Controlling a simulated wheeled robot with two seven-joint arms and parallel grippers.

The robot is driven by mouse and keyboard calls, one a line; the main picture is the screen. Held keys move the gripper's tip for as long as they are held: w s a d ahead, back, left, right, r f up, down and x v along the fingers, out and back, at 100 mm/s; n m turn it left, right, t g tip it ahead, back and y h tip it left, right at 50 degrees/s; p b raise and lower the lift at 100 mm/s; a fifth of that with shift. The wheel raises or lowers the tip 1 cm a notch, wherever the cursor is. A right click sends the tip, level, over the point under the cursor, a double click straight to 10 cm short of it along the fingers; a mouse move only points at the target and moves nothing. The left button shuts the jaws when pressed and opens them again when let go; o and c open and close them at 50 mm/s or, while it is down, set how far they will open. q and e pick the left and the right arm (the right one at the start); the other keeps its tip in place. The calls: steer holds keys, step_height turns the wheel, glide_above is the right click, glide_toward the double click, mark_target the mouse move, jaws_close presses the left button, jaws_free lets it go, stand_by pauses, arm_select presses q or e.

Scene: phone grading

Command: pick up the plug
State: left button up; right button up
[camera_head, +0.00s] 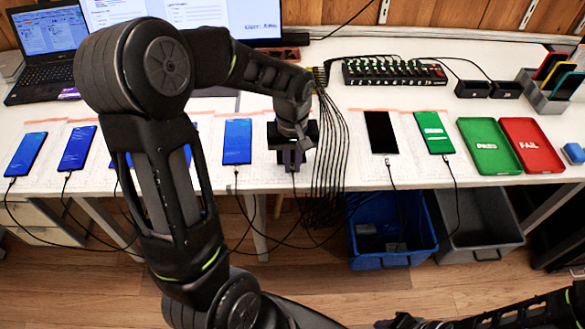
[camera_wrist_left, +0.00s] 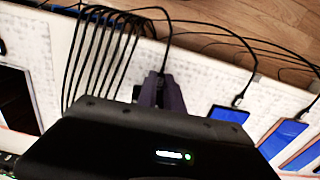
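The plug (camera_wrist_left: 161,78) shows as a small dark end of a black cable, between the fingers of my left gripper in the left wrist view. My left gripper (camera_head: 292,158) points down over the table's front edge, right of a blue-screened phone (camera_head: 237,142). It also shows in the left wrist view (camera_wrist_left: 160,94), with its fingers close on both sides of the plug. Whether they press on it cannot be told. The cable hangs from the gripper over the edge. My arm hides what lies beneath the gripper. My right gripper (camera_head: 408,321) is partly visible at the bottom edge.
Several cabled phones lie along the white table, including a black-screened (camera_head: 381,132) and a green-screened one (camera_head: 433,132). A cable bundle (camera_head: 329,140) hangs beside my left gripper. Green (camera_head: 489,168) and red (camera_head: 533,168) trays stand right. A blue bin (camera_head: 366,262) is below.

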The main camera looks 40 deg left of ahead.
mark_target(292, 168)
arm_select(q)
jaws_close()
steer(key=shift+r+p, duration=0.35)
steer(key=shift+r, duration=0.1)
step_height(292, 168, up, 10)
steer(key=shift+f, duration=0.15)
stand_by(0.7)
